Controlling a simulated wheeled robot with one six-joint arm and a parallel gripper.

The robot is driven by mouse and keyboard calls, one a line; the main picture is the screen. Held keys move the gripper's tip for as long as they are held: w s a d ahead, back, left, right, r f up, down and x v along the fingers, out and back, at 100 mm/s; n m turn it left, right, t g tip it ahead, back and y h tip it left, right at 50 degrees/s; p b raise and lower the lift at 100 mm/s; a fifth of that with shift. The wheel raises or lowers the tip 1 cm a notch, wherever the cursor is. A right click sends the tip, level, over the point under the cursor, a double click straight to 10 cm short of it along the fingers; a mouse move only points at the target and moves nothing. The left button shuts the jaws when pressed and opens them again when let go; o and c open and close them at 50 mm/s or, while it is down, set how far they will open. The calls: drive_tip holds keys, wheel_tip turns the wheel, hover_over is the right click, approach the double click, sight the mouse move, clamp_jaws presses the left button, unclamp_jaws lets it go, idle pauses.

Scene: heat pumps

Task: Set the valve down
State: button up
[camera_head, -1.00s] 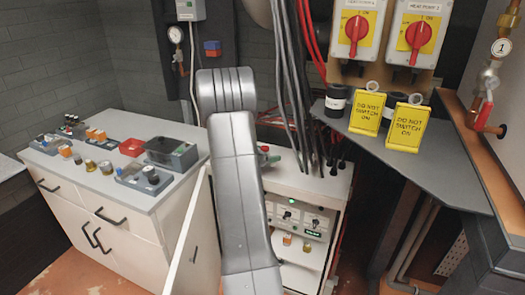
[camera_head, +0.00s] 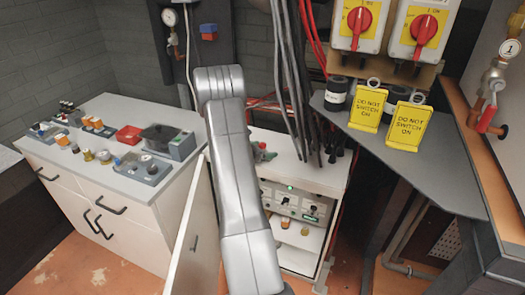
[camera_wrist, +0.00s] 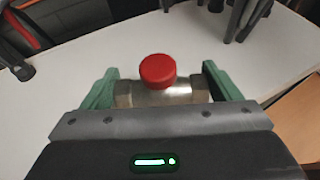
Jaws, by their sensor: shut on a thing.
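My gripper (camera_wrist: 160,86) is shut on the valve (camera_wrist: 150,97), a short metal body with a round red cap (camera_wrist: 157,70) on top. Its green fingers clasp the valve from both sides in the wrist view. The valve is over the white cabinet top (camera_wrist: 85,65); I cannot tell whether it touches the surface. In the head view my gripper (camera_head: 263,153) shows small beside my grey arm, low over the back left of the white cabinet top (camera_head: 305,175). The valve is mostly hidden there.
Dark cables (camera_head: 297,100) drop onto the cabinet top's back and right side. Free white surface lies around the valve. A grey shelf with two yellow DO NOT SWITCH ON signs (camera_head: 408,127) is at right. A cluttered white counter (camera_head: 105,110) stands at left, near an open cabinet door (camera_head: 187,225).

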drive_tip(key=shift+f, duration=0.5)
drive_tip(key=shift+f+b, duration=0.2)
drive_tip(key=shift+b, duration=0.15)
drive_tip(key=o, duration=1.1)
drive_tip(key=shift+s+a+r+p, duration=0.1)
drive_tip(key=shift+a+r+p, duration=0.05)
drive_tip(key=shift+r+p, duration=0.15)
drive_tip(key=b+v, duration=0.3)
drive_tip(key=v, duration=0.8)
drive_tip(key=shift+s+a, duration=0.2)
drive_tip(key=shift+s, duration=0.1)
